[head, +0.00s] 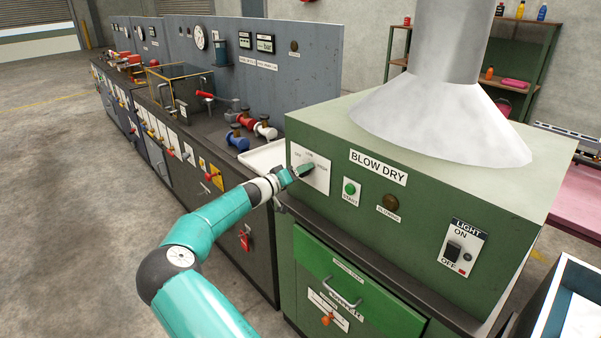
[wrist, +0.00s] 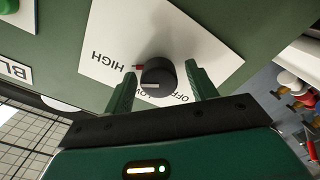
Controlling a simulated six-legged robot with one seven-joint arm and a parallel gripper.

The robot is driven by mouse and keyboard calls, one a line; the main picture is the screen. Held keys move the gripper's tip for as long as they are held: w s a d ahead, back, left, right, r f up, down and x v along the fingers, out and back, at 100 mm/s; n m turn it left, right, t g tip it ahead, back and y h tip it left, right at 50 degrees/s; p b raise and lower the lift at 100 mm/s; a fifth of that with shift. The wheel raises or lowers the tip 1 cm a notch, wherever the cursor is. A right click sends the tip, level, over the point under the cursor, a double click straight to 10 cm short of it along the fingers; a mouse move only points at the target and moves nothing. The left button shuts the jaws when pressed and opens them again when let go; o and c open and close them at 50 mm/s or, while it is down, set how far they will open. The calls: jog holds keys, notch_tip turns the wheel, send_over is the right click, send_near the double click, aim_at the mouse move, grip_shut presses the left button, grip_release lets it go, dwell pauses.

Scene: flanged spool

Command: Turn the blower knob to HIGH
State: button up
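The blower knob (wrist: 158,75) is a round black dial on a white plate (wrist: 205,40) on the green BLOW DRY cabinet (head: 420,195). In the wrist view the plate's lettering is upside down, with HIGH left of the knob and OFF at lower right; LOW is partly hidden. A small red mark shows at the knob's left side, towards HIGH. A pale bar shows on the knob's lower part. My gripper (wrist: 160,72) is open, with one green finger on each side of the knob and gaps visible. In the head view my gripper (head: 303,171) covers the knob.
A green START button (head: 350,189), an amber lamp (head: 391,202) and a light switch (head: 454,250) sit right of the plate. A drawer handle (head: 342,292) sticks out below. A white tray (head: 265,157) and coloured valves (head: 238,140) stand to the left.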

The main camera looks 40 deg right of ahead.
jog(key=a, duration=1.3)
jog(key=shift+s+a, duration=0.2)
jog(key=shift+a, duration=0.2)
